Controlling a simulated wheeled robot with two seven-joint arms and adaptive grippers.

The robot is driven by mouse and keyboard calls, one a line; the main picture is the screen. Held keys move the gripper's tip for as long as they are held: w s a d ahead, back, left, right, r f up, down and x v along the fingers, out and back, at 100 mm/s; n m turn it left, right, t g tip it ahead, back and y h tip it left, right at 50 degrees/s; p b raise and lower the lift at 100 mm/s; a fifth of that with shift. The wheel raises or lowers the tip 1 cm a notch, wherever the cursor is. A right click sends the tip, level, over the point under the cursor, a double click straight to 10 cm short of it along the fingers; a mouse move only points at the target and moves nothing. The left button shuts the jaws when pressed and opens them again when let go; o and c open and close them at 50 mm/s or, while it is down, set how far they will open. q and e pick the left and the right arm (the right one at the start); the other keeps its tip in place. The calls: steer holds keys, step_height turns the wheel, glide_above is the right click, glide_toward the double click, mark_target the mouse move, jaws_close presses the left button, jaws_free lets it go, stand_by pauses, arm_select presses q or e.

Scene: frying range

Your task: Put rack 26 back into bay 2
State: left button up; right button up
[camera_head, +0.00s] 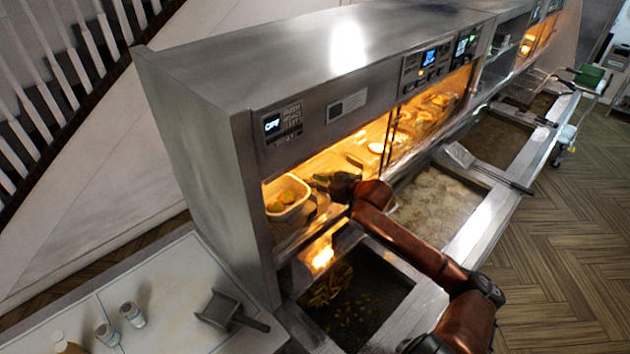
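My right gripper (328,182) reaches into the lit opening of the steel warming cabinet (200,120), on its near-left part. The fingers are small and dark there, and I cannot tell whether they are open, shut or holding something. A white tub (301,204) with yellow-orange food stands in the opening, left of the gripper. No number 26 or bay number is readable, so I cannot pick out rack 26 or bay 2. My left gripper is not in view.
Below the opening is a dark bin (375,300) with fries. Fryer vats (435,200) continue toward the back right. A worktop (170,290) at lower left holds a scoop (219,309) and two small shakers (132,314).

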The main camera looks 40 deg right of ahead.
steer(key=shift+r, duration=0.45)
steer(key=a+b+v, duration=0.1)
steer(key=b+v, duration=0.1)
steer(key=v, duration=1)
steer(key=shift+d, duration=0.45)
steer(key=shift+r, duration=0.2)
